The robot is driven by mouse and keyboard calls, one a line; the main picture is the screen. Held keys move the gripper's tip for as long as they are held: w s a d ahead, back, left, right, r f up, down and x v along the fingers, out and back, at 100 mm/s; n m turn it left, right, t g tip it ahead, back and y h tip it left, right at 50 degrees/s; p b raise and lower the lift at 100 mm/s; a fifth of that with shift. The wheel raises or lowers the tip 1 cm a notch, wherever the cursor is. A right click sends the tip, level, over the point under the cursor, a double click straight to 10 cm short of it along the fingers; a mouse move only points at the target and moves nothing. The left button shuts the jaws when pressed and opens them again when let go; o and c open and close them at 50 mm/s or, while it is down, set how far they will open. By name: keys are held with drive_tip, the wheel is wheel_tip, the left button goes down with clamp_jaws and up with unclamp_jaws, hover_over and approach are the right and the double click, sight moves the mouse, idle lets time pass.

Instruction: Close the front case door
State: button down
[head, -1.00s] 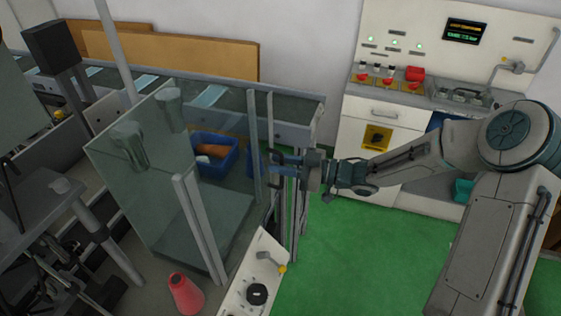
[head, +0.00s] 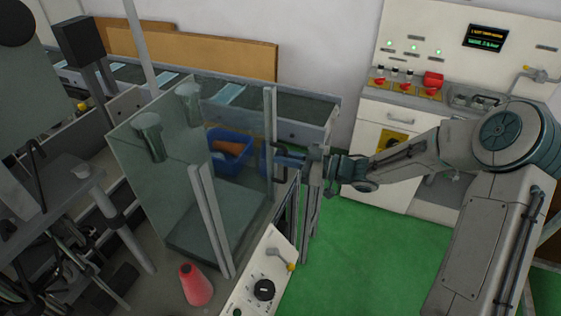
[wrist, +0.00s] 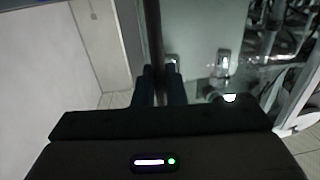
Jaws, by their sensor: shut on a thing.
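The glass case (head: 175,160) stands left of my arm in the head view, with clear panels and grey corner posts. The front case door is hard to tell apart from the other panels; its edge is at the upright grey post (head: 269,115) by my gripper. My gripper (head: 284,158) reaches in from the right at that edge. In the wrist view, my two blue fingers (wrist: 160,86) are shut on a dark upright bar (wrist: 153,40), which looks like the door's handle. Whether the door is fully against its frame cannot be told.
A blue bin (head: 232,146) shows through the glass. A white control panel (head: 262,270) with a black knob and lever is in front. The green floor (head: 370,245) beneath my arm is clear.

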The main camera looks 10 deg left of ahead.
drive_tip(key=shift+a+r, duration=0.1)
drive_tip(key=c, duration=1.6)
unclamp_jaws()
drive_tip(key=shift+a, duration=0.1)
drive_tip(key=shift+c, duration=0.2)
drive_tip(key=shift+w+a, duration=0.1)
drive_tip(key=s+d+b, duration=0.1)
drive_tip(key=d+b, duration=0.2)
drive_tip(key=d, duration=1)
drive_tip(key=shift+d, duration=0.4)
drive_tip(key=shift+w, duration=0.1)
